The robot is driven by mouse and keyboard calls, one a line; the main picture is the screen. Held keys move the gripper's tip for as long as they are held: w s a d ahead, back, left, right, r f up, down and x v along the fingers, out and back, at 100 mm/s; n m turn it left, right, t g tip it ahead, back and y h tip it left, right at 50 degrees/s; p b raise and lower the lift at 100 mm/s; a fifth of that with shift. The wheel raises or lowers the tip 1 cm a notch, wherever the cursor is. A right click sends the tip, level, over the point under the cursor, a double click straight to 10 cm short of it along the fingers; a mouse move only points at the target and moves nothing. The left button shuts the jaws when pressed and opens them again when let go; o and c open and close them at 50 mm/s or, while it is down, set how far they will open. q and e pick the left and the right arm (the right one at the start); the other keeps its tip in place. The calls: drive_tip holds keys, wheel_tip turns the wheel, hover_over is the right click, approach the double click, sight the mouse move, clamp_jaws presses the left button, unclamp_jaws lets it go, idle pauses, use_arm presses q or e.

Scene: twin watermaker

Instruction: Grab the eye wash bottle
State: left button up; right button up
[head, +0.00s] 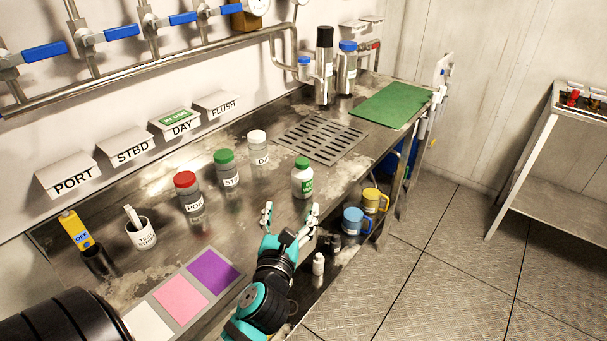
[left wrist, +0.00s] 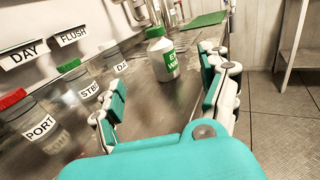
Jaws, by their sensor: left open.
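The eye wash bottle (head: 302,180) is white with a green cap and a green label. It stands upright on the metal counter, near its front edge. In the left wrist view the eye wash bottle (left wrist: 162,56) stands beyond and between my fingers, apart from them. My left gripper (head: 291,212) is open and empty, just in front of the bottle on the near side. In the left wrist view its two fingers (left wrist: 165,100) are spread wide. My right gripper is not seen.
Clear jars with a red lid (head: 185,180), a green lid (head: 224,157) and a white lid (head: 257,137) stand left of the bottle. A drain grate (head: 320,139) and green mat (head: 391,105) lie behind. Blue (head: 353,220) and yellow (head: 374,200) mugs are below the counter edge.

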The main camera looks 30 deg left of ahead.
sight(300, 178)
use_arm(q)
drive_tip(key=x, duration=0.5)
drive_tip(key=shift+w+a+r+p, duration=0.1)
drive_tip(key=shift+w+r+p, duration=0.05)
drive_tip(key=shift+w+p, duration=0.2)
drive_tip(key=x, duration=0.4)
drive_tip(key=shift+w+a, duration=0.1)
drive_tip(key=shift+w, duration=0.1)
drive_tip(key=x, duration=0.3)
drive_tip(key=shift+w+a+p, duration=0.15)
drive_tip(key=shift+w+p, duration=0.2)
drive_tip(key=shift+p, duration=0.05)
drive_tip(key=shift+w+a, duration=0.15)
drive_tip(key=shift+w, duration=0.2)
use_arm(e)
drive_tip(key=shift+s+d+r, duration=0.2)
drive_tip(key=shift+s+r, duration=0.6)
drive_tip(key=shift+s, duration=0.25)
use_arm(q)
drive_tip(key=c, duration=1.4)
drive_tip(key=shift+c, duration=0.2)
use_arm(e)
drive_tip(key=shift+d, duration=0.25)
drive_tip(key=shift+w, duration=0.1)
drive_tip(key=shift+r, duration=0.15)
